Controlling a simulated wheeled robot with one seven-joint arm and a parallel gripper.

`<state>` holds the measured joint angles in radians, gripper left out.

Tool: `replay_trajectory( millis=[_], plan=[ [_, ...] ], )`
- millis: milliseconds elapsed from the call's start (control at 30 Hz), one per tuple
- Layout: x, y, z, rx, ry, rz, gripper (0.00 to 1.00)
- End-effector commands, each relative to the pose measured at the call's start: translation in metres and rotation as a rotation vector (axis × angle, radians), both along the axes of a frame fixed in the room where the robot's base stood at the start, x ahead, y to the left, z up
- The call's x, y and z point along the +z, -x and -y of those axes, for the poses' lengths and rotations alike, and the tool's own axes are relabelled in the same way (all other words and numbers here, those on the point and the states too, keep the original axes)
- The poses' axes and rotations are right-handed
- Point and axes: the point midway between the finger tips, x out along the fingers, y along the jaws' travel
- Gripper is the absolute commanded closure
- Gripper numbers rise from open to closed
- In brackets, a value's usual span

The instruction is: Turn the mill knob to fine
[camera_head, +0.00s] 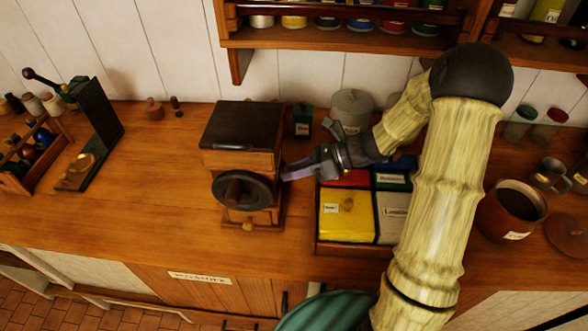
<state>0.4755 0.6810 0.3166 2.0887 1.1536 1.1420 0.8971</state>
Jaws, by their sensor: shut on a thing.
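The mill (240,153) is a wooden box with a dark top, standing on the wooden counter. Its knob (258,187) is a dark round disc on the front with a raised middle. A small drawer with a round pull sits below it. My gripper (287,174) comes in from the right, with its fingertips at the right edge of the knob, shut on it. The exact contact is small and partly hidden. No fine or coarse marking can be read.
A crate (316,247) with several coloured lidded boxes stands right of the mill, below my arm. A brown pot (497,222) stands farther right. A dark upright stand (100,120) and a rack are at the left. The counter left of the mill is clear.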

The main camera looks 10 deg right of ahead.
Motion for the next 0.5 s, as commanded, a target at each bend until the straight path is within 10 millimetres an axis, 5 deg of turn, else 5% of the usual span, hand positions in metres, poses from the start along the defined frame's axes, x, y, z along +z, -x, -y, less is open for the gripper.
replay_trajectory(
  millis=[500],
  plan=[
    [-0.002, 0.0009, 0.0006, -0.003, 0.033, 0.16, 0.93]
  ],
)
